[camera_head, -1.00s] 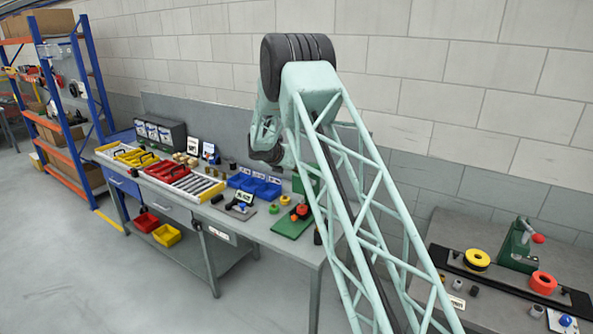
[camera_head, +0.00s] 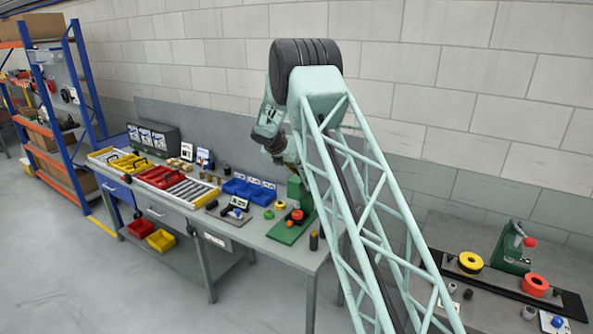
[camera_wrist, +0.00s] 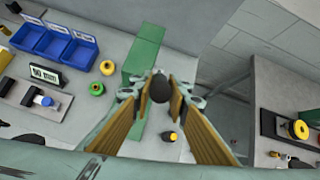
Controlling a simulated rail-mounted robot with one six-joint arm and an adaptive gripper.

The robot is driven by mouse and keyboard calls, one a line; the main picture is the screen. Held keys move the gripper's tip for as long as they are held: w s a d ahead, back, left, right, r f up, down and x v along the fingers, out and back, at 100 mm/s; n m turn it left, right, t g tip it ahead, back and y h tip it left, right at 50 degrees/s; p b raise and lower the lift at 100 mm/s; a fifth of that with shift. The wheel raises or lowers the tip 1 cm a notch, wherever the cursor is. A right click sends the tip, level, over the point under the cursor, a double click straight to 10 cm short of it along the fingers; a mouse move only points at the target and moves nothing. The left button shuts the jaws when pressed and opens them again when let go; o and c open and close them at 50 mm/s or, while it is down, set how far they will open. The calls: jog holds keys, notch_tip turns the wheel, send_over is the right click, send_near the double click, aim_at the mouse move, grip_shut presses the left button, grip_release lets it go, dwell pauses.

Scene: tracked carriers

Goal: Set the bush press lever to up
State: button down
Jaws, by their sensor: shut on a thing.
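The bush press is green. In the head view its column (camera_head: 297,193) and base plate (camera_head: 284,232) show on the workbench, partly behind my arm. In the wrist view its green body (camera_wrist: 146,48) runs up from between my fingers. My gripper (camera_wrist: 162,88) is shut on a round black knob (camera_wrist: 158,89), which appears to be the end of the press lever. The lever's shaft is hidden, so its angle cannot be told. In the head view my gripper is hidden behind my arm.
Blue bins (camera_head: 250,189), small bushes (camera_head: 269,214) and a labelled fixture (camera_head: 236,208) stand left of the press. A dark cylinder (camera_head: 314,240) stands to its right. A second bench at right carries another green press (camera_head: 513,250) and coloured rings.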

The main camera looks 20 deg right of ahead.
jog(key=shift+r, duration=0.15)
jog(key=c, duration=2.5)
grip_release()
jog(key=shift+d, duration=0.2)
jog(key=shift+a, duration=0.1)
jog(key=shift+s+a+r, duration=0.15)
jog(key=shift+a, duration=0.1)
jog(key=v, duration=1.1)
jog(key=shift+r, duration=0.15)
jog(key=shift+s, duration=0.1)
